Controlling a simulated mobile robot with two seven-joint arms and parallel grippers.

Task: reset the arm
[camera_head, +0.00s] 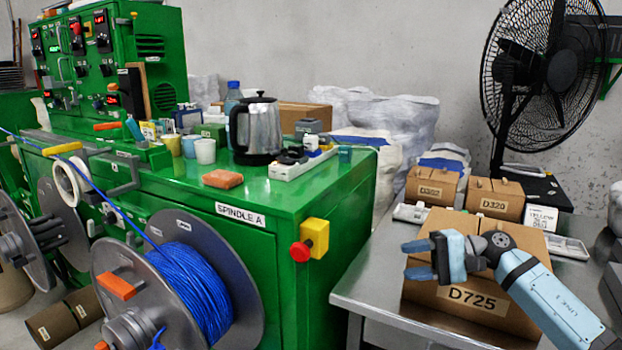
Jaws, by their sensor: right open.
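My right gripper (417,259) is at the right of the head view, its light blue fingers apart and pointing left. It is empty and in front of the cardboard box marked D725 (447,305), hiding part of it. I cannot tell whether it touches the box. The right arm comes in from the lower right. The blue cable (190,285) is wound on a grey spool (247,300) at the lower left, and a strand runs up and left from it. My left gripper is not in view.
The green machine (290,240) fills the left and centre, with a red stop button (300,251) at its corner. A kettle (256,128) and an orange block (222,179) stand on top. The metal table (367,285) carries boxes D392 (432,187) and D320 (494,199). A fan (545,70) stands behind.

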